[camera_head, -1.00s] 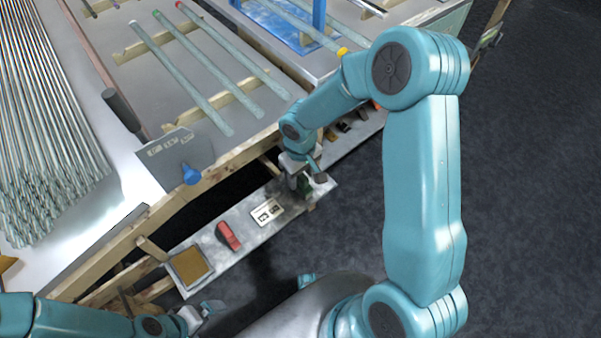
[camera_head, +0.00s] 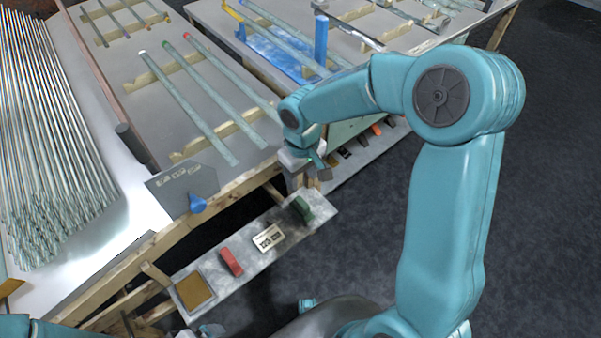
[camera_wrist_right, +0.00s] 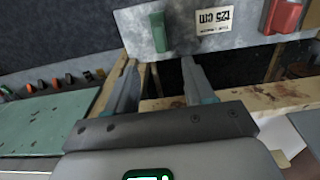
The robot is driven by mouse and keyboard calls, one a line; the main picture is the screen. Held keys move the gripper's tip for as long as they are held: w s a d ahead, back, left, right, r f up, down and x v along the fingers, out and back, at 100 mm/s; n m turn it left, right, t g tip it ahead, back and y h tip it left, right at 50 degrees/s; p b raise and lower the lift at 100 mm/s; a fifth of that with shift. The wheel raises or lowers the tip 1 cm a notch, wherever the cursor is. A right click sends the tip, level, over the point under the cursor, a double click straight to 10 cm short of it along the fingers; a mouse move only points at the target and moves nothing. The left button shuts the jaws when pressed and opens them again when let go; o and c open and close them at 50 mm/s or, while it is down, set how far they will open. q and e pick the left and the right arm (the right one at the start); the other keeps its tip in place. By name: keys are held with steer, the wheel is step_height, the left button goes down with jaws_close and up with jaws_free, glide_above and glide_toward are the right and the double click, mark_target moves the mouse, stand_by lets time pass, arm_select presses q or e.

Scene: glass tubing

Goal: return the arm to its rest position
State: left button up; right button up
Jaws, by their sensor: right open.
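My right arm (camera_head: 450,200) bends in from the right in the head view. Its gripper (camera_head: 318,178) hangs near the front edge of the workbench, above and beyond the end of a grey panel. In the right wrist view the right gripper (camera_wrist_right: 158,75) has its two fingers spread with nothing between them. The green block (camera_wrist_right: 159,32) on the panel lies beyond the fingertips, apart from them. My left gripper (camera_head: 210,330) barely shows at the bottom edge; its fingers are too cut off to read.
The grey panel (camera_head: 215,300) carries the green block (camera_head: 301,207), a white label (camera_head: 268,237), a red block (camera_head: 231,262) and a brown pad (camera_head: 195,291). Glass tubes (camera_head: 200,108) lie on wooden racks on the bench. A blue frame (camera_head: 280,55) stands behind. Dark floor (camera_head: 555,200) is free at right.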

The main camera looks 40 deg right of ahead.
steer(key=shift+a, duration=0.1)
steer(key=s+a+f+m+y+p, duration=0.1)
steer(key=s+a+f+y+p, duration=0.1)
steer(key=s+a+f+p, duration=0.3)
steer(key=s+a+f+m+y+p, duration=0.1)
steer(key=s+a+f+p, duration=0.3)
steer(key=s+a, duration=0.5)
steer(key=shift+s+a+f+m+y+p, duration=0.3)
steer(key=shift+s+f+m+y+p, duration=0.15)
steer(key=shift+p, duration=0.55)
steer(key=shift+d+r+t, duration=0.1)
steer(key=shift+d+t, duration=0.05)
steer(key=shift+t, duration=0.15)
